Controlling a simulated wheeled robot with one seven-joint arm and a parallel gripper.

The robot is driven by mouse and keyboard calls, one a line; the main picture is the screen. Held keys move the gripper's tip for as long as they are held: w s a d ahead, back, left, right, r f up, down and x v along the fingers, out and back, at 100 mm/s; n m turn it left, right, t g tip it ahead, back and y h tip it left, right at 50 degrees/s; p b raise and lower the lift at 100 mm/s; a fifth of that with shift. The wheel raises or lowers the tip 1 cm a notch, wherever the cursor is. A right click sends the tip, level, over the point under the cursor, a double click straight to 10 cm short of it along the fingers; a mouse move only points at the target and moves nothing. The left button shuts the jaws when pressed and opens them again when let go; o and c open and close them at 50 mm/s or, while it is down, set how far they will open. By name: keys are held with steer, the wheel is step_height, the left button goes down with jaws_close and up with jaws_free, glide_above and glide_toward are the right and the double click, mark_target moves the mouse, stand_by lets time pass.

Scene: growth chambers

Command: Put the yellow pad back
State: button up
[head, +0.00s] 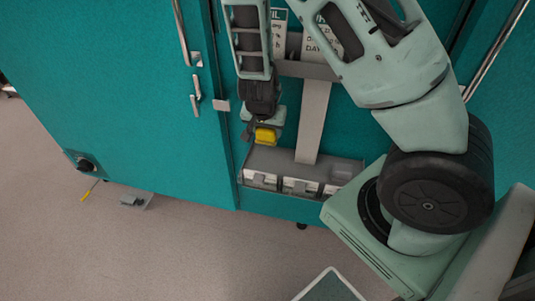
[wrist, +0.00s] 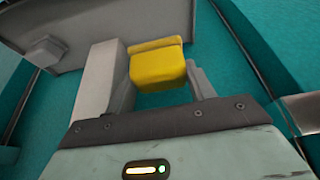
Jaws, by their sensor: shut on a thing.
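The yellow pad (head: 265,136) is in my gripper (head: 262,124), just above the left end of a grey tray (head: 305,159) on the front of the teal chamber. In the wrist view the yellow pad (wrist: 158,64) sits between the two grey fingers of my gripper (wrist: 160,72), which is shut on it. The pad appears clear of the tray, but the exact gap cannot be told.
Several white-fronted bins (head: 300,186) line the tray's front, with small grey pieces at some of them. A grey upright strip (head: 313,122) stands behind the tray. A metal door handle (head: 183,32) is to the left. The floor (head: 160,245) in front is mostly clear.

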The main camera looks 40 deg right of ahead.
steer(key=f+b, duration=0.1)
steer(key=f, duration=0.2)
steer(key=f+b, duration=0.1)
steer(key=f, duration=0.3)
steer(key=f+b, duration=0.2)
steer(key=f, duration=0.2)
steer(key=shift+w+d, duration=0.1)
steer(key=shift+d, duration=0.15)
steer(key=shift+w+d+f, duration=0.15)
steer(key=shift+w+f, duration=0.05)
steer(key=shift+f, duration=0.05)
steer(key=o, duration=1)
steer(key=shift+f, duration=0.15)
steer(key=shift+o, duration=0.2)
